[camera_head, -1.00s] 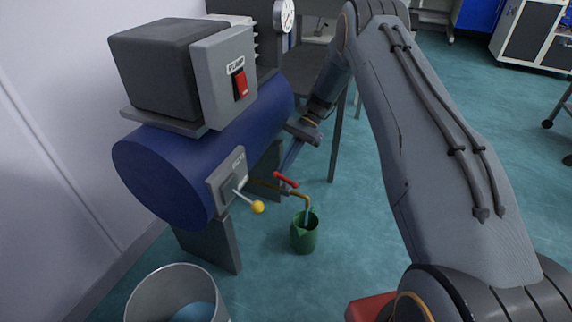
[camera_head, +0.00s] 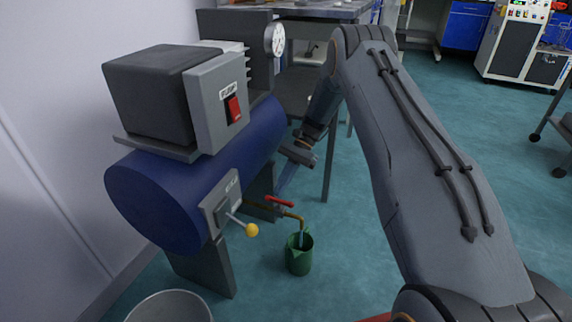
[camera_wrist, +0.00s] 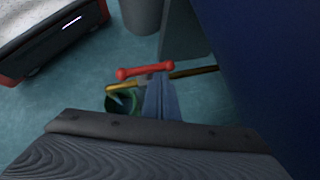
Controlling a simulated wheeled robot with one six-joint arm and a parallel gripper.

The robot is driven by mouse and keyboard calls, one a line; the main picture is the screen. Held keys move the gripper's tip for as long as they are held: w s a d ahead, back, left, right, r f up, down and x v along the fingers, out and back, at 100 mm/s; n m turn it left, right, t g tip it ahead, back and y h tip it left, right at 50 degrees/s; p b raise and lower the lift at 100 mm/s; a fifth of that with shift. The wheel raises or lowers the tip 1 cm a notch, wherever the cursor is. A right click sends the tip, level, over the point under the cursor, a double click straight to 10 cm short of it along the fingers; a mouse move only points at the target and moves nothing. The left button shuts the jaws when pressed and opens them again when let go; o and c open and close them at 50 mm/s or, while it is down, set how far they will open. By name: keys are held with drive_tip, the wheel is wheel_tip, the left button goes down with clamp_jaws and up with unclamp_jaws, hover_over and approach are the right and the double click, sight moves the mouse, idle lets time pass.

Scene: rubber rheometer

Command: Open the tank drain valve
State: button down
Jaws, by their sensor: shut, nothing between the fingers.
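The drain valve's red handle (camera_head: 279,201) sits on a brass pipe (camera_head: 292,216) low beside the blue tank (camera_head: 190,185). In the wrist view the handle (camera_wrist: 140,71) lies roughly along the pipe (camera_wrist: 195,73). A pale blue streak shows under the spout, above the green jug (camera_head: 299,258). My gripper (camera_head: 283,186) is shut and empty, pointing down just behind the handle. The jug (camera_wrist: 122,101) is partly hidden there.
A yellow-knobbed lever (camera_head: 251,229) on a grey plate projects from the tank left of the valve. A grey pump box with a red switch (camera_head: 234,108) stands on the tank. A round bin (camera_head: 170,307) is in front. Floor right of the jug is clear.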

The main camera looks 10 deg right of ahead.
drive_tip(key=w+d+r, duration=0.5)
drive_tip(key=w+r, duration=0.2)
drive_tip(key=w, duration=0.1)
drive_tip(key=shift+w+d+r, duration=0.25)
drive_tip(key=shift+w+d, duration=0.05)
